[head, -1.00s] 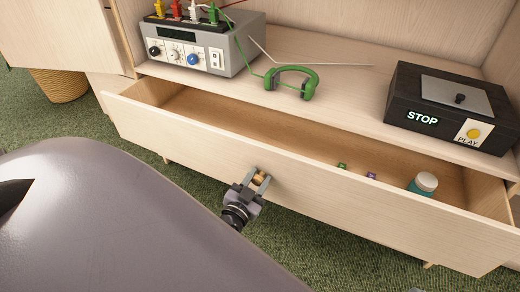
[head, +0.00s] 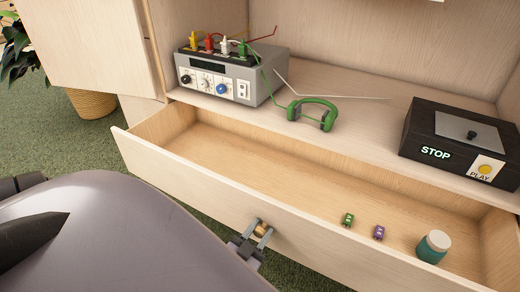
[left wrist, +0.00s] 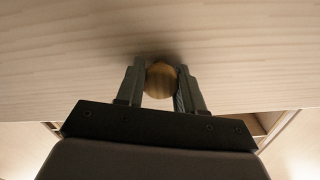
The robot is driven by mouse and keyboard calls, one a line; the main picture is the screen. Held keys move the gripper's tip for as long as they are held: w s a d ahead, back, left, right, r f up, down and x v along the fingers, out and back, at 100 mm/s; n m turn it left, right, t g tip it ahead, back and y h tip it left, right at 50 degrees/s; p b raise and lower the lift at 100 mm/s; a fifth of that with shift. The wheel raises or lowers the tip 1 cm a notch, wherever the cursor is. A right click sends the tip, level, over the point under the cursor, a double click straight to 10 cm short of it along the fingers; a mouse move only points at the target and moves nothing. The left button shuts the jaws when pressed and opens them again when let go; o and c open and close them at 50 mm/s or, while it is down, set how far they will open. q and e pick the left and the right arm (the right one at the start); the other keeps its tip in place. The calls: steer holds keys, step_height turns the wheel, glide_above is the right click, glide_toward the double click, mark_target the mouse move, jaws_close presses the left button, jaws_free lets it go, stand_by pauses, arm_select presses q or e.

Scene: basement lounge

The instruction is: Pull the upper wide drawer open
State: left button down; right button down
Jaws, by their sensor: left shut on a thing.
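The wide drawer (head: 190,183) of pale wood stands well open, below the shelf of the cabinet. Its inside shows, with a green block (head: 348,220), a purple block (head: 379,232) and a teal jar with a white lid (head: 434,246) toward the right. My left gripper (head: 262,231) is at the drawer's front, its fingers around the round wooden knob. In the left wrist view the knob (left wrist: 161,80) sits between the two fingers (left wrist: 160,88), against the front panel. My right gripper is not in view.
On the shelf above are a grey device with knobs and coloured plugs (head: 230,75), green headphones (head: 312,112) and a black box marked STOP and PLAY (head: 462,140). An open cabinet door (head: 85,45) and a woven plant pot (head: 92,102) stand at left.

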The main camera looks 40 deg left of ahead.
arm_select(q)
steer(key=c, duration=0.7)
jaws_free()
steer(key=p+v, duration=0.1)
steer(key=v, duration=0.5)
steer(key=shift+s+d+p, duration=0.1)
steer(key=shift+p, duration=0.25)
steer(key=shift+s+d, duration=0.1)
steer(key=shift+s, duration=0.35)
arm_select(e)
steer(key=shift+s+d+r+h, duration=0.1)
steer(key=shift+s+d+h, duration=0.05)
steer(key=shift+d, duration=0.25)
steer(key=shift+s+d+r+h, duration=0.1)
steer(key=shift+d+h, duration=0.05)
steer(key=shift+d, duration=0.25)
